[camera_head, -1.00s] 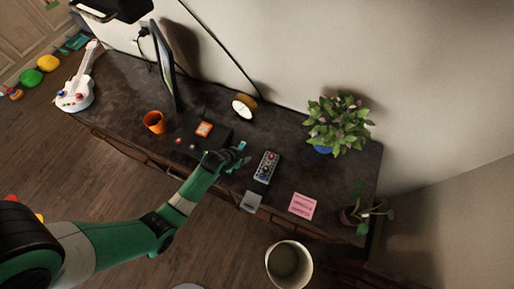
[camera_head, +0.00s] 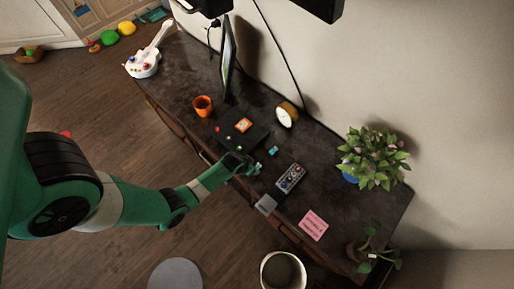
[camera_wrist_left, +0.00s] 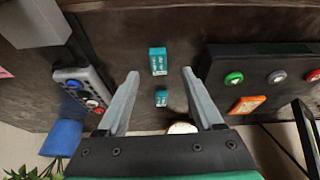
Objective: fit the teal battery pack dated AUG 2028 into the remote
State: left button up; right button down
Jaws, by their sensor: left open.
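Two teal battery packs lie apart on the dark desk. In the left wrist view the nearer, larger-looking one (camera_wrist_left: 158,61) is between the fingertips, and the smaller-looking one (camera_wrist_left: 162,97) lies farther back. Both show in the head view, one near the gripper (camera_head: 257,168) and one beyond it (camera_head: 273,151). Their printed dates are too small to read. My left gripper (camera_head: 249,168) is open and empty above the desk, its fingers (camera_wrist_left: 160,73) either side of the packs. The remote (camera_head: 290,178) lies to their right, buttons up; it also shows in the left wrist view (camera_wrist_left: 82,88).
A black box (camera_head: 239,131) with coloured buttons and an orange item on top stands left of the packs. A grey block (camera_head: 265,204) and pink note (camera_head: 313,225) lie near the front edge. A clock (camera_head: 287,114) and potted plant (camera_head: 371,160) stand behind.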

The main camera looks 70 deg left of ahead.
pick_arm(q)
jog(key=b+x, duration=0.2)
jog(key=x, duration=0.2)
jog(key=shift+s+d+f, duration=0.1)
jog(key=shift+d+f, duration=0.05)
jog(key=shift+f, duration=0.1)
jog(key=shift+w+f+b, duration=0.2)
jog(key=shift+f+b, duration=0.15)
grip_shut()
